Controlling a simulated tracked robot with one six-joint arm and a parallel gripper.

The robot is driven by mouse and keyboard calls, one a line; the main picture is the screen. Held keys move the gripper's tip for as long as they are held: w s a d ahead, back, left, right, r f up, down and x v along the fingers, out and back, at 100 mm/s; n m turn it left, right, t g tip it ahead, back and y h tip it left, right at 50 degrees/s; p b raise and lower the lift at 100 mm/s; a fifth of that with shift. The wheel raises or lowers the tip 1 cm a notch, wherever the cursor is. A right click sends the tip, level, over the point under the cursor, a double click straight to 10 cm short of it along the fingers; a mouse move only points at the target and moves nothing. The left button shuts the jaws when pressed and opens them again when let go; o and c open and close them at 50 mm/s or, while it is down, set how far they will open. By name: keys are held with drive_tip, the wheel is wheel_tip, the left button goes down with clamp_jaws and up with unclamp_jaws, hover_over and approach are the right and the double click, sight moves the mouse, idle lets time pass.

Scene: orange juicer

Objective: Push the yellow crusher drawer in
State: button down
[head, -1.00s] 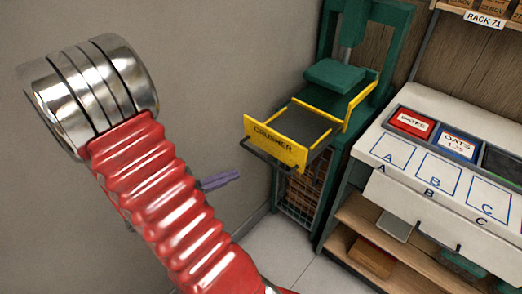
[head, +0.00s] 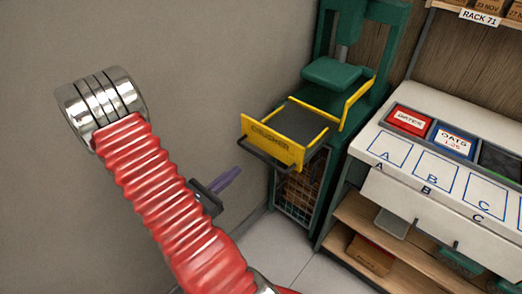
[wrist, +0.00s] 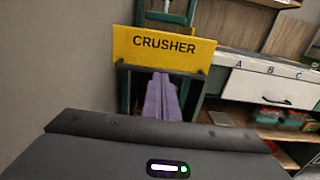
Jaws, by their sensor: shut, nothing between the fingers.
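The yellow crusher drawer (head: 273,143) sticks out of the green crusher frame (head: 335,75), with a dark tray and a dark handle bar along the bottom of its front. In the wrist view its yellow front, lettered CRUSHER (wrist: 165,47), faces me in the upper middle. My gripper (head: 228,177) has purple fingers and is left of and below the drawer front in the head view, apart from it. In the wrist view the fingers (wrist: 161,95) are shut and empty, their tips overlapping the lower edge of the drawer front; the exact gap is hard to tell.
A white counter (head: 372,127) with bins marked DATES (head: 408,120) and OATS (head: 452,140) stands to the right, with shelves below. A green press plate (head: 335,74) hangs above the drawer's back. A plain wall is at left; the floor below the drawer shows.

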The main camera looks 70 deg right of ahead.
sight(267, 144)
drive_tip(key=shift+x, duration=7)
drive_tip(key=shift+s, duration=0.1)
